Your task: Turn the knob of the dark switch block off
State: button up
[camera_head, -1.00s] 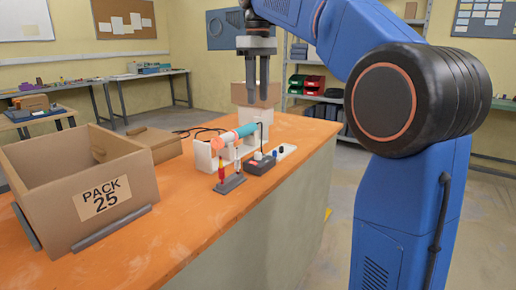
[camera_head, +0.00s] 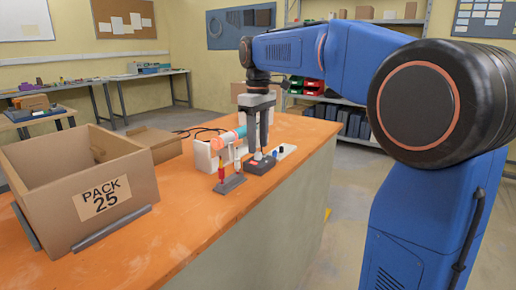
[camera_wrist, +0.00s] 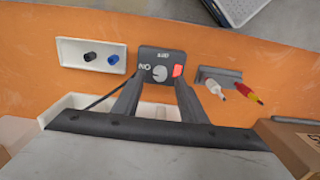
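The dark switch block (camera_head: 260,168) sits on the orange bench top near its right edge. In the wrist view the block (camera_wrist: 156,56) shows a pale round knob (camera_wrist: 160,73), white lettering to its left and above it, and a red patch to its right. The knob's exact pointing direction is too small to tell. My gripper (camera_head: 257,148) points down just above the block. In the wrist view my gripper (camera_wrist: 161,80) has its fingers apart, one on each side of the knob, with nothing held. I cannot tell whether the fingertips touch the block.
A small stand with red and white screwdrivers (camera_head: 230,183) is close in front of the block. A white plate with black and blue buttons (camera_wrist: 92,56) lies beside it. A teal cylinder (camera_head: 240,132) rests on a white holder behind. An open carton (camera_head: 140,180) stands left.

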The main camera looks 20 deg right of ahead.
aim_at(258, 156)
jog(key=shift+f, duration=1.3)
grip_shut()
